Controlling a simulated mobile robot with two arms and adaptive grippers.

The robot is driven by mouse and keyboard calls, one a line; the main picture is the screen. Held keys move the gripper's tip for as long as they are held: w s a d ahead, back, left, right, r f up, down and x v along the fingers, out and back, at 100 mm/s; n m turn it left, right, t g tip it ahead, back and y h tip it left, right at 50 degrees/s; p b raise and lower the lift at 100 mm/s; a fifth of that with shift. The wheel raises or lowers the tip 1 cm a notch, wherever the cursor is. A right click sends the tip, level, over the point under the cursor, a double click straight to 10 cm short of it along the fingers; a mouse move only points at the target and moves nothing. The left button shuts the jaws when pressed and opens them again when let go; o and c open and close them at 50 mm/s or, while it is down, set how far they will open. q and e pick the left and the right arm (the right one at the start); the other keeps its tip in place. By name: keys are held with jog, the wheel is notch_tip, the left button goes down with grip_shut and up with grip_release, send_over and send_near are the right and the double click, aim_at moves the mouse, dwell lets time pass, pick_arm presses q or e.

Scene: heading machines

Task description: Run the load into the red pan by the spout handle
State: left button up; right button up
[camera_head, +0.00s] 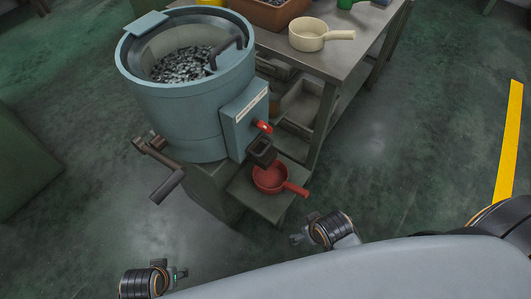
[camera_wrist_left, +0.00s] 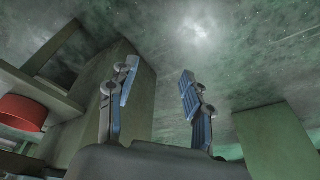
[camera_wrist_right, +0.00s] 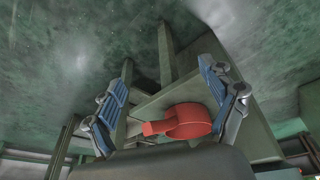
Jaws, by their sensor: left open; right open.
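A blue-grey drum machine (camera_head: 175,125) holds a load of small dark metal pieces (camera_head: 185,66). A red spout handle (camera_head: 263,127) sticks out of the box on its front, above a dark square spout (camera_head: 261,152). The red pan (camera_head: 270,178) stands on a low shelf below the spout, its handle pointing right; its inside looks empty. It also shows in the right wrist view (camera_wrist_right: 186,122) between the open fingers, some way off. My right gripper (camera_head: 298,238) is open in front of the pan. My left gripper (camera_head: 182,273) is open and empty at the lower left.
A crank (camera_head: 165,185) juts from the machine's lower left. A workbench (camera_head: 345,50) behind right bears a cream pan (camera_head: 309,34) and a brown bin (camera_head: 275,12). A green block (camera_head: 30,160) stands at left. The floor between is clear.

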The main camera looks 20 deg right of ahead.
aim_at(265, 148)
jog(key=w+d+r+t+b, duration=0.1)
jog(key=w+r+t, duration=0.1)
jog(key=w+r, duration=0.1)
jog(key=w+d+r+t+b, duration=0.1)
jog(key=w+r+t, duration=0.2)
jog(key=w, duration=0.2)
jog(key=w+d+r+t+b, duration=0.1)
jog(key=w+r+t, duration=0.2)
jog(key=w, duration=0.1)
jog(key=shift+w+d, duration=0.3)
jog(key=shift+d, duration=0.05)
jog(key=w+a+n+t+y, duration=0.1)
jog(key=w+a+n+y, duration=0.1)
jog(key=w+a+y, duration=0.1)
jog(key=w+a+r+n+t+y+b, duration=0.1)
jog(key=w+a+y, duration=0.2)
jog(key=w+y, duration=0.1)
jog(key=w+a+r+n+t+y, duration=0.1)
jog(key=w+a+n+y, duration=0.1)
jog(key=w+a+y, duration=0.1)
jog(key=shift+w+a+r+n+y, duration=0.1)
jog(key=shift+w+r+n+y, duration=0.1)
jog(key=shift+w+n+y, duration=0.15)
pick_arm(q)
notch_tip(265, 148, down, 15)
jog(key=s, duration=0.2)
jog(key=shift+s+a, duration=0.2)
pick_arm(e)
jog(key=shift+w+a, duration=0.3)
jog(key=shift+w, duration=0.1)
